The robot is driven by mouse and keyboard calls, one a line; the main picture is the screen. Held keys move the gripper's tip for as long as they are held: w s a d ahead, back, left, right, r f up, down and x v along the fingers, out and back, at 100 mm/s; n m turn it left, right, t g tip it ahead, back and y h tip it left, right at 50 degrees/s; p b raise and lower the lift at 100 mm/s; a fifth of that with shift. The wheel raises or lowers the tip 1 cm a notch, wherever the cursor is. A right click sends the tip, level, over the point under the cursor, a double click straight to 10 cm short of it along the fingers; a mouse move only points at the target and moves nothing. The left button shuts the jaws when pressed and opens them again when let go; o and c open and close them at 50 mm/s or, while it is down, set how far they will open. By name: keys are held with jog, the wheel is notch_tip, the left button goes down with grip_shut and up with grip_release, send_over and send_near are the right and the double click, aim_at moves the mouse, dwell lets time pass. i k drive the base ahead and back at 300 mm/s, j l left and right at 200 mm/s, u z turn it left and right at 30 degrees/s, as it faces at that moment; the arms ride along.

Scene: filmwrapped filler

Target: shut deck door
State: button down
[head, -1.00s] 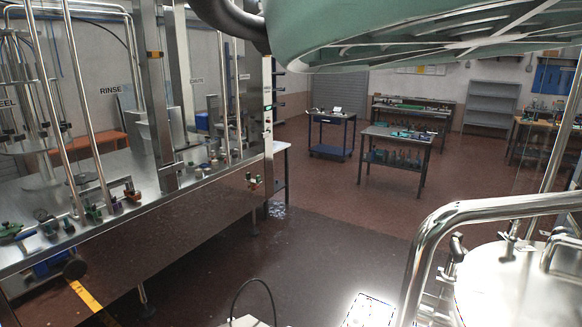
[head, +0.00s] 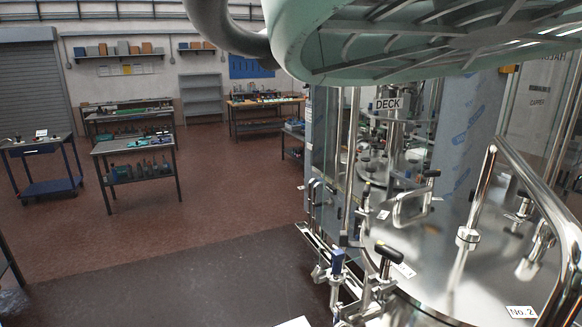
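A sign reading DECK (head: 388,104) shows right of centre in the head view, on or in front of the filler machine's upright parts. Clear panels and steel posts (head: 351,150) stand around it. I cannot tell which panel is the deck door, or whether it is open or shut. A panel with blue-printed film (head: 470,135) stands to the right of the sign. My gripper is not in view.
A polished round steel vessel top labelled No. 2 (head: 521,312) with a bent steel rail (head: 515,165) fills the lower right. Benches (head: 137,170) and a blue trolley (head: 45,165) stand at the left. The brown floor (head: 230,200) between is clear.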

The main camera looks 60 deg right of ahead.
aim_at(396, 103)
jog(key=i+l+z, duration=0.35)
jog(key=i, duration=0.25)
jog(key=i+z, duration=0.3)
jog(key=i, duration=0.3)
jog(key=i+z, duration=0.35)
jog(key=i, duration=0.25)
jog(key=i+z, duration=0.2)
jog(key=z, duration=0.2)
jog(key=i+j+z, duration=0.1)
jog(key=z, duration=0.3)
jog(key=i+j+z, duration=0.15)
jog(key=z, duration=0.25)
jog(key=i+j+z, duration=0.2)
jog(key=z, duration=0.2)
jog(key=l+z, duration=0.1)
jog(key=z, duration=0.35)
jog(key=l+z, duration=0.1)
jog(key=z, duration=0.35)
jog(key=k+l+z, duration=0.1)
jog(key=z, duration=0.35)
